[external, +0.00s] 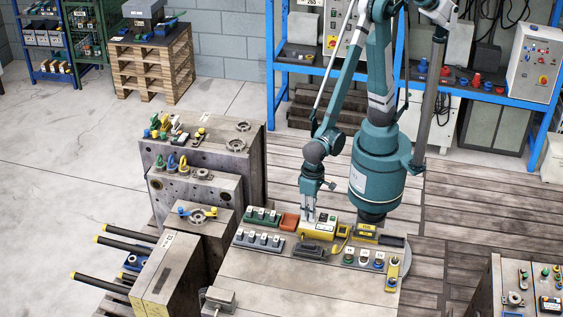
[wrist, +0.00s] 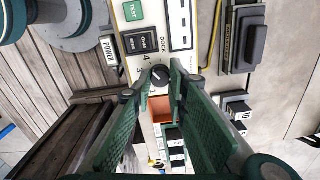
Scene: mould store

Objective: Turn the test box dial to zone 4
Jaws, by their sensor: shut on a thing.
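The yellow test box (external: 318,231) sits on the large grey mould block in the external view. In the wrist view its pale panel (wrist: 155,35) fills the top middle, with a green TEST key, a black key and a white label. The dark dial (wrist: 160,74) shows between my fingertips, with the printed numbers 3 and 4 at its left and upper left. My gripper (wrist: 161,80) is shut on the dial, with one green finger at each side. In the external view my gripper (external: 309,216) points down onto the box's left end. I cannot tell the dial's exact setting.
A red-orange open bin (external: 289,221) stands close left of the box. A green rack (external: 262,216) and a grey rack (external: 259,241) hold small labelled parts farther left. A dark grey case (external: 309,251) lies in front. Bare block top is free toward the front.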

